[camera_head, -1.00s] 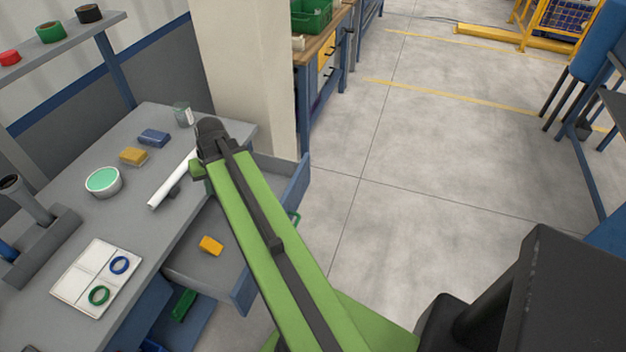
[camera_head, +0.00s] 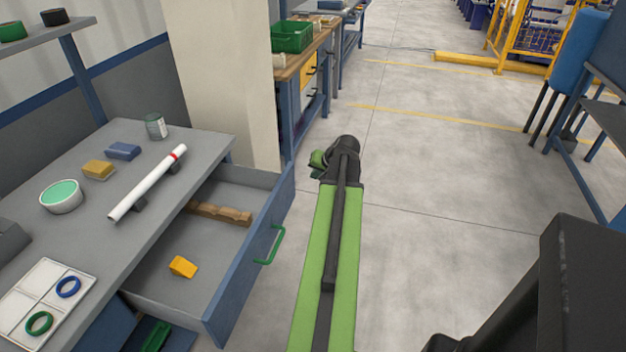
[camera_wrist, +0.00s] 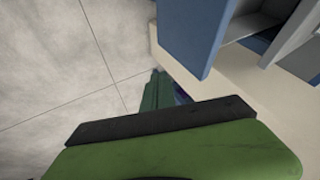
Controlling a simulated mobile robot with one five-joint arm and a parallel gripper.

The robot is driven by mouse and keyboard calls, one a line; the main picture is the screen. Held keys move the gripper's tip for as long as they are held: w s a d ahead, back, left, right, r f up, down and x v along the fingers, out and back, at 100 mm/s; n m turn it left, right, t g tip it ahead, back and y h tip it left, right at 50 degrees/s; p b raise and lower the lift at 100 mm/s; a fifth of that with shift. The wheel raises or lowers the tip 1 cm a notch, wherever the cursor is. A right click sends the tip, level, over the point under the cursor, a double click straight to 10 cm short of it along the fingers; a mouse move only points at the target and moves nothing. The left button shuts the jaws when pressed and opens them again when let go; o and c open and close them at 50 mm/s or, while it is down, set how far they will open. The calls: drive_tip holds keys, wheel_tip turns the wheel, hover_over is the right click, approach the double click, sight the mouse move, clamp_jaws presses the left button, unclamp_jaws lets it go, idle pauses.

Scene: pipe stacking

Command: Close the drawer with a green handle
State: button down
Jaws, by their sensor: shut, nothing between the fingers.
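The drawer (camera_head: 246,270) under the grey workbench stands pulled open, with its blue front facing right. Its green handle (camera_head: 270,246) is on the outside of that front. A yellow block (camera_head: 183,267) and a brown wooden piece (camera_head: 220,212) lie inside the drawer. My gripper (camera_head: 318,162) is at the far end of my green arm, right of the drawer and apart from it, over the floor. It is shut and empty. In the wrist view, my gripper's dark green fingers (camera_wrist: 157,90) show in part, and the drawer's blue front (camera_wrist: 190,38) is at upper middle.
The bench top (camera_head: 85,225) holds a white tube (camera_head: 145,187), a white bowl (camera_head: 62,197), a tray with rings (camera_head: 45,300), blocks and a can. A beige pillar (camera_head: 225,80) stands behind the drawer. The floor (camera_head: 440,170) to the right is open.

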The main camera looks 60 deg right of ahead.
sight(294, 181)
drive_tip(key=shift+w+d+f+b, duration=0.1)
drive_tip(key=shift+w+f+b, duration=0.7)
drive_tip(key=shift+w, duration=0.45)
drive_tip(key=shift+w+d+f+b, duration=0.1)
drive_tip(key=shift+w+f+b, duration=0.4)
drive_tip(key=shift+w+f, duration=0.65)
drive_tip(key=shift+w+d+f+b, duration=0.1)
drive_tip(key=shift+w+f+b, duration=0.6)
drive_tip(key=shift+w, duration=0.7)
drive_tip(key=shift+d, duration=0.1)
